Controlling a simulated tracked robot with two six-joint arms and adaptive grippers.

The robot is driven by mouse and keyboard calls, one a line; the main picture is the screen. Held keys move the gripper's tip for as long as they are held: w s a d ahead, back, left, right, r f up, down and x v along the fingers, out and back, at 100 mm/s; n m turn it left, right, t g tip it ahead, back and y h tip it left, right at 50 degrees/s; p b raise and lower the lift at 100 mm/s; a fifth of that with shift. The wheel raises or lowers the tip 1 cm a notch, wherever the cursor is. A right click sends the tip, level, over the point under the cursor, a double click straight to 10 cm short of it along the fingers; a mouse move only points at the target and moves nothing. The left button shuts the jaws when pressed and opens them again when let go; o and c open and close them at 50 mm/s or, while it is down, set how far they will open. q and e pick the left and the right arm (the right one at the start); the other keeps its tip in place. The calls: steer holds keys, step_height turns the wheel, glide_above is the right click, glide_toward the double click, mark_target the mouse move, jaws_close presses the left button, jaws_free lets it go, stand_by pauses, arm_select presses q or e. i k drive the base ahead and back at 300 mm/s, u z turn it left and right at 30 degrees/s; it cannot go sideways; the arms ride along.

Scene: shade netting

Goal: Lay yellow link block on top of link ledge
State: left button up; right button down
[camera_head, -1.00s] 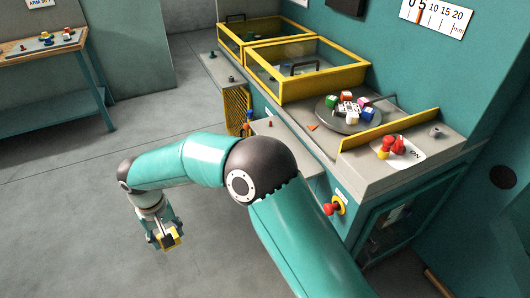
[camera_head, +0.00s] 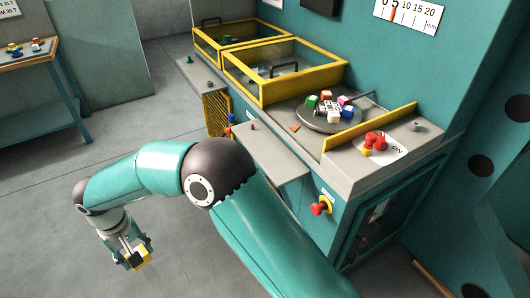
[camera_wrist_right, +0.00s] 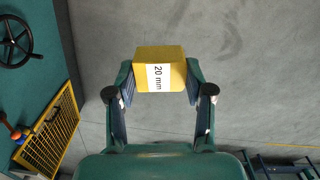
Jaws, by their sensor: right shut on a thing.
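The yellow block (camera_wrist_right: 160,70) has a white "20 mm" label and sits between the two fingers of my right gripper (camera_wrist_right: 160,85), which is shut on it. In the head view the right gripper (camera_head: 130,252) hangs low at the left, holding the yellow block (camera_head: 144,257) above the grey floor. A flat grey ledge (camera_head: 264,153) juts from the front of the teal machine, to the right of and apart from the gripper; I take it to be the link ledge. My left gripper is not in view.
A small red peg (camera_head: 253,127) stands by the ledge's far end. Behind are a round plate (camera_head: 317,122) with coloured blocks and yellow-framed bins (camera_head: 255,88). A red knob (camera_head: 317,209) protrudes from the machine front. A yellow mesh panel (camera_wrist_right: 48,137) stands beside the machine.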

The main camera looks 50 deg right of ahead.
mark_target(276, 157)
steer(key=u, duration=0.05)
steer(key=i, duration=1.5)
steer(key=z, duration=0.3)
